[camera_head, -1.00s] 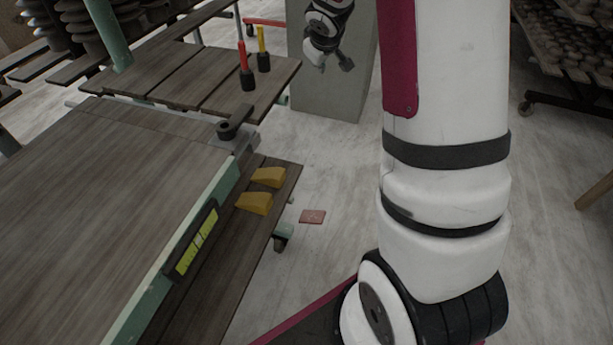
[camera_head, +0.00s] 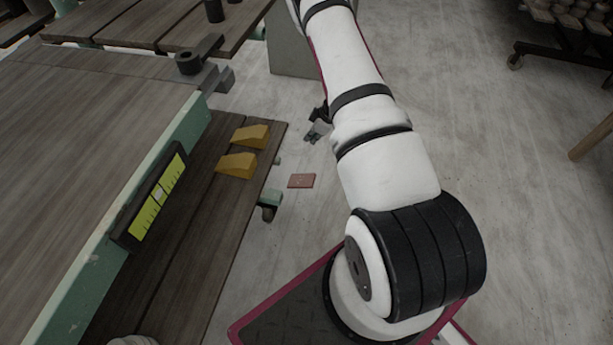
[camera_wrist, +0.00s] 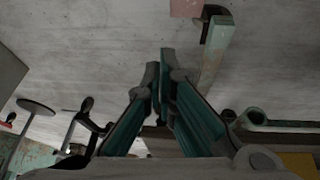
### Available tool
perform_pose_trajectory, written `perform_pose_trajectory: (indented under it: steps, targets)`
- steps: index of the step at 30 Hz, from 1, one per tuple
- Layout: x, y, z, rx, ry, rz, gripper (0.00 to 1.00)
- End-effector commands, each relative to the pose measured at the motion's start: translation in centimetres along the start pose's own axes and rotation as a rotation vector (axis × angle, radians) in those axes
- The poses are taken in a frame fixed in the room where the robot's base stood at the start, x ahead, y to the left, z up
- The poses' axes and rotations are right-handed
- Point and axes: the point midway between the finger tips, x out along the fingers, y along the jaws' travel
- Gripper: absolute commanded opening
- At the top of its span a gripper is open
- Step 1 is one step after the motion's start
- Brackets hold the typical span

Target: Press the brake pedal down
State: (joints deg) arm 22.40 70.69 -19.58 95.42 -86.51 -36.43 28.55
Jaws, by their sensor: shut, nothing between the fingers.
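My gripper (camera_head: 313,134) is low over the floor, just right of the wooden cart, partly behind my arm. In the wrist view its two teal fingers (camera_wrist: 160,66) meet at the tips with nothing between them. No part is clearly recognisable as the brake pedal. A small dark and green wheel-like part (camera_head: 269,204) sticks out under the cart's right edge. A flat reddish plate (camera_head: 301,181) lies on the floor beside it, nearer the camera than my gripper. The wrist view shows a pinkish plate (camera_wrist: 186,8) beside a green bar (camera_wrist: 214,52), beyond the fingertips.
The cart's lower wooden shelf (camera_head: 190,222) carries two yellow wedges (camera_head: 236,165). A level (camera_head: 152,200) is on the green table edge. A grey block (camera_head: 295,55) stands behind, and a rack (camera_head: 565,40) at the far right.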

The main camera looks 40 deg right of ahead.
Motion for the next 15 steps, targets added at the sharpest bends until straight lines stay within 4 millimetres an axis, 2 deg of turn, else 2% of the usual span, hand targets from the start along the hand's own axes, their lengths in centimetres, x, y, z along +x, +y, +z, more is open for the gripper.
perform_pose_trajectory:
  steps: [1, 6, 15]
  targets:
    - [1.5, -0.9, 1.2, -0.002, -0.002, -0.030, 0.00]
    - [3.4, -2.5, 3.0, -0.009, 0.000, -0.089, 0.00]
    - [3.7, -2.9, 3.4, -0.010, 0.000, -0.101, 0.00]
